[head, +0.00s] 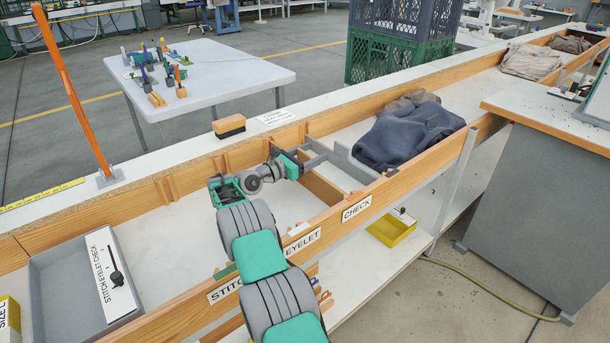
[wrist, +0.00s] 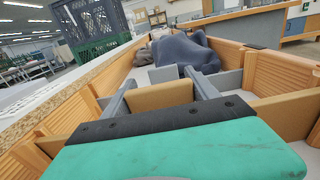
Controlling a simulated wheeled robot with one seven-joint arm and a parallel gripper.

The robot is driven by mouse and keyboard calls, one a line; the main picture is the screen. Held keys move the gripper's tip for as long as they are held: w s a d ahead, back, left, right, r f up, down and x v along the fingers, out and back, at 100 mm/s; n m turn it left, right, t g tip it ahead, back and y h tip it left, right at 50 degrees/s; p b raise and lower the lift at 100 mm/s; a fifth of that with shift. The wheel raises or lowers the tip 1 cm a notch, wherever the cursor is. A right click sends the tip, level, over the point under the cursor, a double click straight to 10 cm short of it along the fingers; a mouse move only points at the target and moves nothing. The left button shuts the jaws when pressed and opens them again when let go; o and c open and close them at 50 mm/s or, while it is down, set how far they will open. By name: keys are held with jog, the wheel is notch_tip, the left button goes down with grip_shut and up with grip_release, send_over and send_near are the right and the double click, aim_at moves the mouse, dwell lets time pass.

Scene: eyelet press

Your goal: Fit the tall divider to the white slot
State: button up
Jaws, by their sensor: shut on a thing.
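My gripper (head: 318,156) is over the wooden trough, its two grey fingers set apart with a tan wooden board (wrist: 160,96) between them in the wrist view. This board appears to be the tall divider, and it also shows below the gripper in the head view (head: 322,187). The gripper is shut on it. The board stands across the trough; its lower edge is hidden, so I cannot tell whether it is seated. A small white piece (head: 298,229) sits on the front rail above the EYELET label and may mark the white slot. The slot itself is not clearly visible.
Grey panels (head: 350,163) and a dark blue garment (head: 408,135) are in the trough beyond the board. A grey tray (head: 72,290) lies at the left end. A brush (head: 229,126) and an upright orange strip (head: 70,85) stand on the back ledge.

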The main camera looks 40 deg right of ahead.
grip_shut()
jog(key=shift+r, duration=0.1)
dwell(0.3)
